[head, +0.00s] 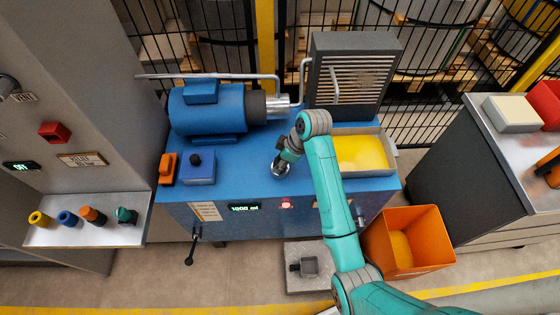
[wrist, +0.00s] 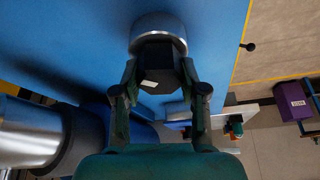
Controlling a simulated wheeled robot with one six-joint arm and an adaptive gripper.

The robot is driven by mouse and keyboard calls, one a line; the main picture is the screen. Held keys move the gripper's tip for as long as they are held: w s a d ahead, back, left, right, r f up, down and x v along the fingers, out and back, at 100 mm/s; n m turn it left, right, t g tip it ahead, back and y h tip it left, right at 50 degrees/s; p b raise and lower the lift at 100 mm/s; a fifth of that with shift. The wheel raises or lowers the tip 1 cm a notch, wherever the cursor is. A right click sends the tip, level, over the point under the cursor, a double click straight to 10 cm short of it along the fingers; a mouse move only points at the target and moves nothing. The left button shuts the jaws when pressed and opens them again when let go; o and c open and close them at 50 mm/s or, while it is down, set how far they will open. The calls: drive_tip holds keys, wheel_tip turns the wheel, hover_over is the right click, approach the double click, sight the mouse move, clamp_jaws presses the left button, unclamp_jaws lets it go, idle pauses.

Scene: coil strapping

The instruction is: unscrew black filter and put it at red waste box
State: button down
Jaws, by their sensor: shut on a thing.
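In the wrist view a black faceted filter (wrist: 158,66) with a small white label sits against a round silver metal collar (wrist: 158,27) on the blue machine top. My gripper (wrist: 160,76) is shut on the filter, with one finger on each side. In the head view my gripper (head: 284,157) reaches down to the blue machine (head: 240,160), and its fingers mostly hide the filter. A red box (head: 546,103) stands on the bench at the far right; I cannot tell whether it is the waste box.
An orange bin (head: 427,222) with yellow contents stands on the floor to the right of the machine. A blue motor (head: 207,108), a grey vented cabinet (head: 350,75) and a yellow-filled tray (head: 392,150) surround the gripper. A purple box (wrist: 292,101) shows at the right.

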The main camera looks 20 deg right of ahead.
drive_tip(key=shift+s+a+f+n+g, duration=0.15)
drive_tip(key=shift+n+g, duration=0.15)
drive_tip(key=shift+n, duration=0.4)
drive_tip(key=n+g, duration=0.1)
drive_tip(key=n, duration=0.2)
drive_tip(key=shift+y, duration=0.4)
drive_tip(key=shift+n+g, duration=0.3)
drive_tip(key=shift+n, duration=0.2)
drive_tip(key=shift+n+g, duration=0.4)
drive_tip(key=shift+n, duration=0.6)
drive_tip(key=c, duration=0.6)
unclamp_jaws()
drive_tip(key=shift+o, duration=0.2)
